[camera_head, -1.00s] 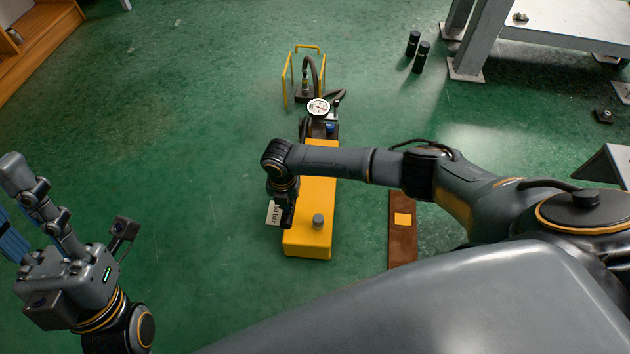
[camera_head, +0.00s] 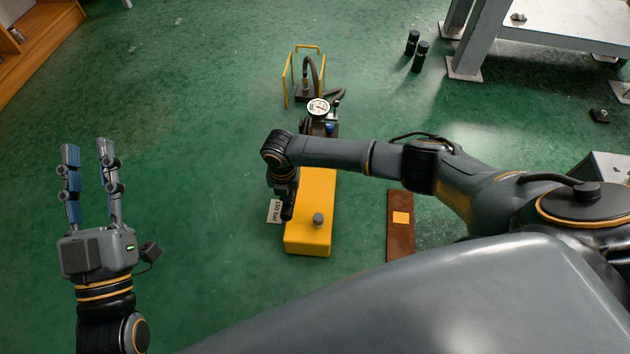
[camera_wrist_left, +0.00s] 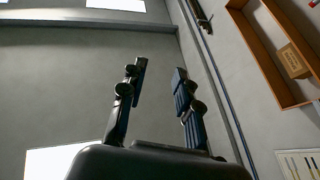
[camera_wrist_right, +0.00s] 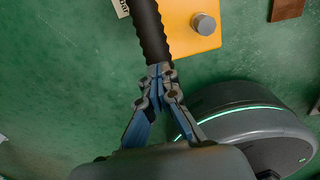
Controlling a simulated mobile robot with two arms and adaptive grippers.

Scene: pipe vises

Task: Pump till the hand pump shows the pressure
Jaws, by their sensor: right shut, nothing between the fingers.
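The hand pump has a long yellow body (camera_head: 309,240) on the green floor, with a grey cap near its front end. Its round white gauge (camera_head: 318,107) faces up at the far end; the needle is too small to read. A black ribbed handle (camera_wrist_right: 152,32) shows in the right wrist view. My right gripper (camera_wrist_right: 160,72) is shut, its fingertips at the near end of the handle; I cannot tell whether they touch it. My right arm hides part of the pump in the head view. My left gripper (camera_head: 84,150) is open and empty, fingers pointing up, well left of the pump.
A white label reading "bar" (camera_head: 274,211) lies left of the yellow body. A hose and a yellow frame (camera_head: 306,75) stand beyond the gauge. A brown plate (camera_head: 400,240) lies right of the pump. Two black cylinders (camera_head: 416,55) stand near a grey table (camera_head: 570,25). The floor at left is clear.

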